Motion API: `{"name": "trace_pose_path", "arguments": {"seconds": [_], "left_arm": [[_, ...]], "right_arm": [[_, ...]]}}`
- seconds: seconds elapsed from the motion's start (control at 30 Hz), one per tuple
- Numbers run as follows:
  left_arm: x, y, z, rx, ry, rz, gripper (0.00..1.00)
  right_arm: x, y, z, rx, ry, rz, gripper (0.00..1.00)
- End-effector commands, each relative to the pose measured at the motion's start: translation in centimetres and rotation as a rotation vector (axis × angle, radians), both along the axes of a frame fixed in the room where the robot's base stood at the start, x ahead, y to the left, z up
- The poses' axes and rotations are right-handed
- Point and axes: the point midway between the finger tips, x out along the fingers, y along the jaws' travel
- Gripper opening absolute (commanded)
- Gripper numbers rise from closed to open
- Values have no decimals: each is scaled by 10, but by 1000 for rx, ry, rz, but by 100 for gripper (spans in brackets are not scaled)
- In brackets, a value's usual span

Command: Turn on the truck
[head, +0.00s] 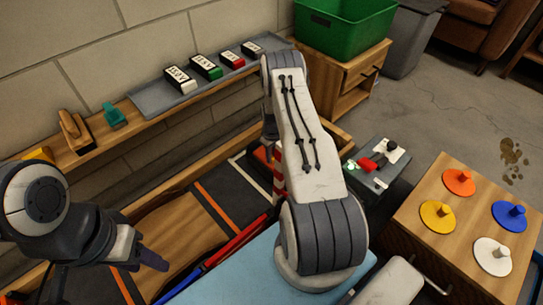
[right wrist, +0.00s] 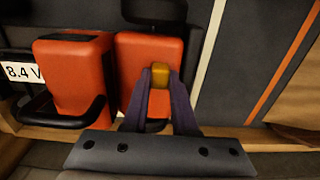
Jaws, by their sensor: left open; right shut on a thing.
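In the right wrist view, my right gripper (right wrist: 160,76) is shut on a small yellow piece (right wrist: 160,78). The piece sits against an orange block (right wrist: 134,58) with a dark handle; I cannot tell whether they are joined. A second orange block (right wrist: 66,75) stands to its left, beside an "8.4 V" label (right wrist: 22,72). In the head view, my right arm hides most of that spot, and only a bit of orange (head: 262,155) shows. My left gripper (head: 152,262) is open and empty at the lower left. I cannot clearly make out a truck in either view.
A wall shelf (head: 150,100) holds several labelled blocks. A dark box (head: 378,150) carries small red, white and green parts. A wooden stand (head: 440,185) with coloured knobbed discs is at right. A green bin (head: 345,28) stands behind. Wooden trough walls border the work area.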

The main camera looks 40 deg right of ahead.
Motion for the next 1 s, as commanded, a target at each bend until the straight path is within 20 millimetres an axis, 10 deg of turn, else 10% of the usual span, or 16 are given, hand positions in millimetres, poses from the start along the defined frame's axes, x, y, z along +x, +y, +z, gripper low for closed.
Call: {"name": "trace_pose_path", "arguments": {"seconds": [1.0], "left_arm": [[0,0,-7,0,0,0,50]], "right_arm": [[2,-29,1,0,1,-1,0]]}}
